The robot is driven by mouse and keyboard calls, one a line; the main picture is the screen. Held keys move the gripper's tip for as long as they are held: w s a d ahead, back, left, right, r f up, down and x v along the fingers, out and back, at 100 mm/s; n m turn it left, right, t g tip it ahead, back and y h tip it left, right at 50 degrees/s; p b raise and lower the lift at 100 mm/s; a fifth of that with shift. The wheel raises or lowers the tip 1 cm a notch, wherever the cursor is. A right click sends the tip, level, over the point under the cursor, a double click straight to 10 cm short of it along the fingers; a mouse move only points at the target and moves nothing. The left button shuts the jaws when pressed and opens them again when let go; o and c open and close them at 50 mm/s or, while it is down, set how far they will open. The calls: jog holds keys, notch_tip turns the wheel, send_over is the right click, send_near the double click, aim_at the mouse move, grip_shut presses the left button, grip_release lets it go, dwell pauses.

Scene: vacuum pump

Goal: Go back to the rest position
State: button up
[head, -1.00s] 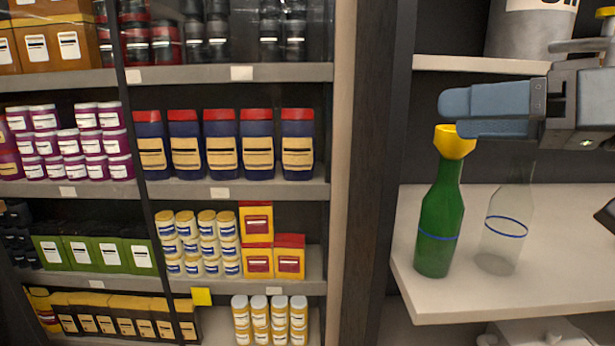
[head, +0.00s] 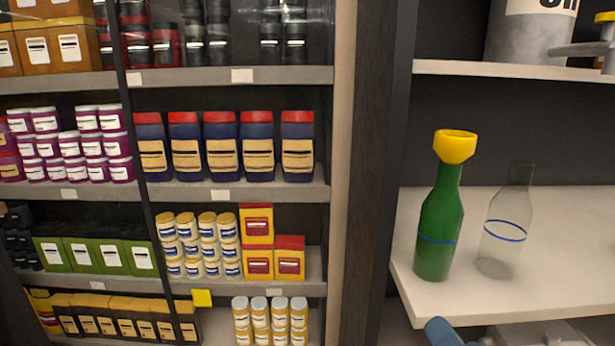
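A blue-grey tip that looks like a finger of my gripper (head: 441,331) pokes in at the bottom edge, below the front of the white shelf. The rest of the gripper is outside the view, so its opening does not show. A green bottle (head: 438,230) with a blue ring stands upright on the white shelf (head: 560,270). A yellow funnel (head: 455,147) sits in its mouth. A clear bottle (head: 505,222) with a blue ring stands upright to its right. The gripper is apart from both bottles and the funnel.
A higher shelf (head: 480,69) holds a grey container (head: 531,35) and a grey device with a yellow top at the right edge. A dark post (head: 371,180) divides this unit from the stocked shelves at left. Pale equipment (head: 540,335) shows below the white shelf.

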jog(key=s+d+f+n+g+h, duration=0.1)
jog(key=s+f+n, duration=0.2)
jog(key=s, duration=1.2)
jog(key=s+d+f+n+g+h, duration=0.1)
jog(key=s+f, duration=0.4)
jog(key=s, duration=1)
jog(key=d+n+g, duration=0.1)
jog(key=n, duration=0.1)
jog(key=shift+s+d+n+h+p, duration=0.15)
jog(key=shift+n+h+p, duration=0.15)
jog(key=shift+n+h, duration=0.1)
